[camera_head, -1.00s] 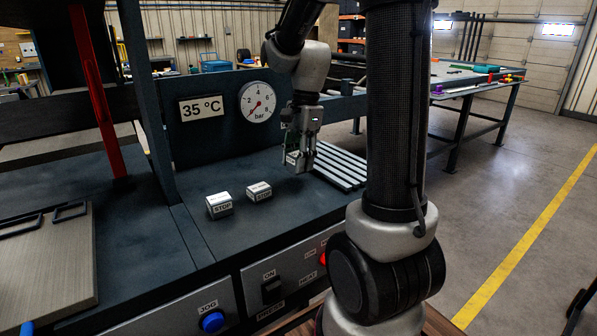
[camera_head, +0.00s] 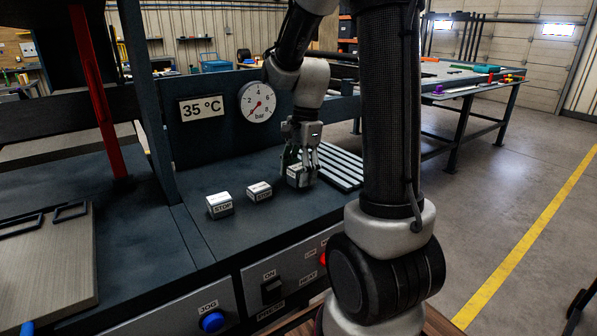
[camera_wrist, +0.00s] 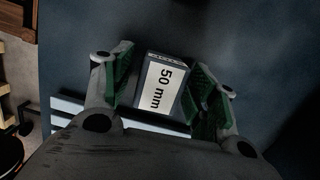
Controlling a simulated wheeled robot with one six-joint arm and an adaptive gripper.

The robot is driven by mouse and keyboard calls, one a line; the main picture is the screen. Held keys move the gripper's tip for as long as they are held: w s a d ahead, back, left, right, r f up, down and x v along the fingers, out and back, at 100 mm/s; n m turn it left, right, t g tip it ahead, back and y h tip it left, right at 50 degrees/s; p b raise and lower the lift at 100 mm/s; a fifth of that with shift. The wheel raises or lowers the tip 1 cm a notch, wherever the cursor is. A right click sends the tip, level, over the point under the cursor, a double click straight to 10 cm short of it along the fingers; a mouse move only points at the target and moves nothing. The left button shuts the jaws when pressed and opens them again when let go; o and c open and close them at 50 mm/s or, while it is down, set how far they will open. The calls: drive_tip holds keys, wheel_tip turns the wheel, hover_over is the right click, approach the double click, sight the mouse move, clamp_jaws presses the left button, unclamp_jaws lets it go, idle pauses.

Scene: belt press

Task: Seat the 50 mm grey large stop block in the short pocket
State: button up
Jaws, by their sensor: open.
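The 50 mm grey large stop block (camera_wrist: 161,86), with a white top label reading "50 mm", lies between the green-padded fingers of my gripper (camera_wrist: 164,80) in the wrist view. The fingers are open on both sides of it, with a visible gap at least on the right. In the head view my gripper (camera_head: 303,165) is down over the block (camera_head: 297,176), which rests on the dark press bed beside the slatted bars. I cannot make out the short pocket in either view.
Two other white-topped stop blocks, one (camera_head: 220,205) and another (camera_head: 259,191), stand to the left on the dark bed. Pale parallel bars (camera_head: 340,167) lie just right of my gripper. A gauge panel (camera_head: 203,108) rises behind. A grey plate (camera_head: 45,265) lies at far left.

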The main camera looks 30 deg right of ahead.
sight(300, 167)
drive_tip(key=r, duration=0.4)
drive_tip(key=d+r, duration=0.1)
drive_tip(key=r, duration=0.2)
drive_tip(key=shift+s+r, duration=0.1)
drive_tip(key=shift+s, duration=0.1)
drive_tip(key=s+a+r+n+t+h, duration=0.1)
drive_tip(key=s+a+r+n+t, duration=0.1)
drive_tip(key=s+n, duration=0.6)
drive_tip(key=s+a+r+n+t, duration=0.1)
drive_tip(key=s+a+n+t, duration=0.1)
drive_tip(key=s+n, duration=0.6)
drive_tip(key=shift+r+n+t+h, duration=0.3)
drive_tip(key=shift+r+n+h, duration=0.05)
drive_tip(key=shift+n+h, duration=0.05)
drive_tip(key=shift+o, duration=0.5)
